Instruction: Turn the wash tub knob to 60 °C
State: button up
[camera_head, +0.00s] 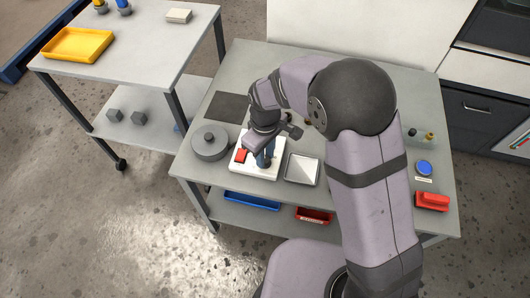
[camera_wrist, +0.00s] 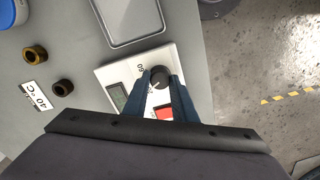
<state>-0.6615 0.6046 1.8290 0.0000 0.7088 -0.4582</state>
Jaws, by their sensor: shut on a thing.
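A black round knob (camera_wrist: 158,75) sits on a white panel (camera_wrist: 104,74) in the wrist view. Small numerals are printed around the knob, but most are too small or covered to read. The panel also bears a small grey display (camera_wrist: 118,97) and a red part (camera_wrist: 164,113). My gripper (camera_wrist: 161,80) has its two blue fingers on either side of the knob, shut on it. In the head view the white panel (camera_head: 272,173) lies on the grey table, and my gripper (camera_head: 264,160) points down at it, with the knob hidden behind the fingers.
A grey lidded pot (camera_head: 209,145) stands left of the panel and a shallow grey tray (camera_head: 302,169) right of it. A dark mat (camera_head: 227,106) lies behind. A red box (camera_head: 432,201) and blue disc (camera_head: 424,167) are at right. Two brass-and-black fittings (camera_wrist: 35,54) stand near a "40 °C" label (camera_wrist: 34,94).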

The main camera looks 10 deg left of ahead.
jog(key=m+p, duration=0.2)
jog(key=m, duration=0.4)
jog(key=shift+r, duration=0.15)
jog(key=m+p, duration=0.1)
jog(key=m, duration=0.6)
jog(key=shift+w+p, duration=0.15)
jog(key=shift+p, duration=0.25)
jog(key=o, duration=1)
jog(key=shift+o, duration=0.2)
jog(key=shift+r+b, duration=0.45)
jog(key=shift+r, duration=3.15)
